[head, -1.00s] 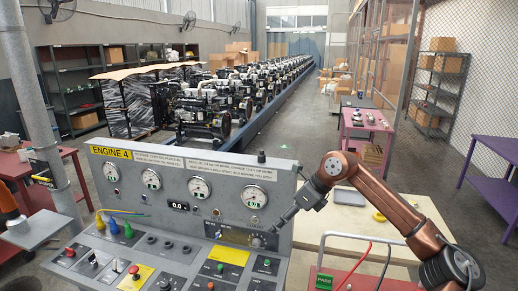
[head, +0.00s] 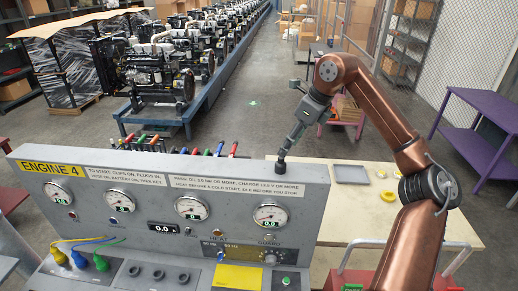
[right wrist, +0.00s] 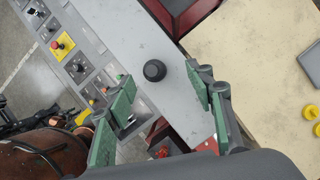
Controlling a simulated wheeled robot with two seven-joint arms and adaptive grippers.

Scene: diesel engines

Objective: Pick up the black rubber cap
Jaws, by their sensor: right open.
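The black rubber cap (right wrist: 154,70) is a small round dark piece on the grey top ledge of the engine console (head: 100,152). In the head view the cap (head: 281,166) shows at the ledge's right part, just under my right gripper (head: 284,152). In the right wrist view my right gripper (right wrist: 160,77) is open. Its two green-padded fingers lie on either side of the cap in the picture, with gaps on both sides. The height between fingertips and cap is hard to tell. My left gripper is not in view.
A pale table (head: 410,229) stands right of the console, with a grey tray (head: 351,174) and yellow rings (head: 368,243). Gauges, knobs and coloured plugs cover the console front. A purple table (head: 487,116) is farther right.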

